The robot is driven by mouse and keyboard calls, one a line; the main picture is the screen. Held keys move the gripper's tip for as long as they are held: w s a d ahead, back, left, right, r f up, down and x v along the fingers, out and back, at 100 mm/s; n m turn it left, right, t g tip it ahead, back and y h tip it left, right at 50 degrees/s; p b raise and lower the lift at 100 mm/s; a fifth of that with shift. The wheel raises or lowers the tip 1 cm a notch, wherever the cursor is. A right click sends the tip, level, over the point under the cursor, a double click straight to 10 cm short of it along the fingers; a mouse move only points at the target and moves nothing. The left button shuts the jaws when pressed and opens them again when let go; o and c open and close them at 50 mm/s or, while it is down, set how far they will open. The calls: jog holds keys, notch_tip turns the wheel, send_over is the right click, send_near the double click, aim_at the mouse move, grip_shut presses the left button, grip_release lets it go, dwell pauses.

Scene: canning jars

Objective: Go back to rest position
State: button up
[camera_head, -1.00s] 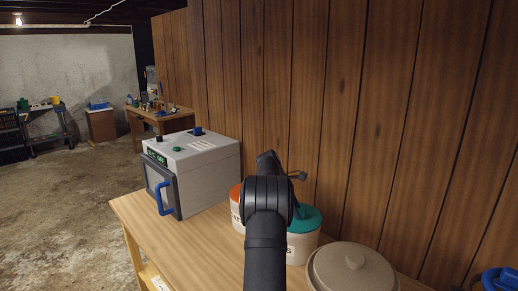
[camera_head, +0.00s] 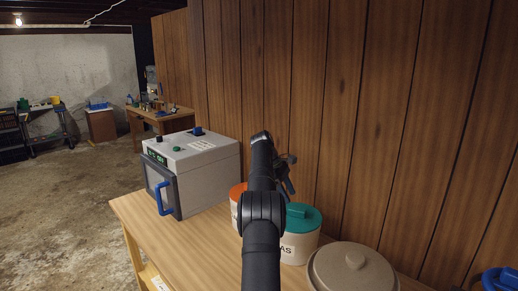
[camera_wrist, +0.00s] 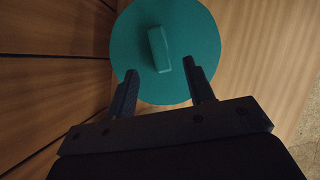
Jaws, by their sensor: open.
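My gripper (camera_wrist: 165,90) is open and empty in the wrist view, with its two dark fingers apart over the teal lid (camera_wrist: 200,45) of a jar. The lid's raised handle (camera_wrist: 159,49) lies just beyond the fingertips, and nothing is between them. In the head view my gripper (camera_head: 290,180) shows small behind my dark arm, above the jars. The teal-lidded jar (camera_head: 303,247) stands on the wooden table (camera_head: 200,255), its lid on. An orange-lidded jar (camera_head: 235,197) stands to its left, mostly hidden by my arm.
A grey machine with a blue door handle (camera_head: 205,165) stands at the table's left. A beige round lidded pot (camera_head: 350,270) is at the front right. Wood panelling (camera_head: 340,110) rises close behind the table. A blue object (camera_head: 498,279) shows at the lower right edge.

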aim_at(296, 209)
jog(key=x, duration=0.6)
jog(key=shift+s+d+f, duration=0.1)
jog(key=shift+f, duration=0.15)
jog(key=n+t, duration=0.2)
jog(key=n, duration=0.2)
jog(key=shift+s, duration=0.15)
jog(key=shift+s+n+t, duration=0.1)
jog(key=shift+n+t, duration=0.8)
jog(key=shift+n, duration=0.8)
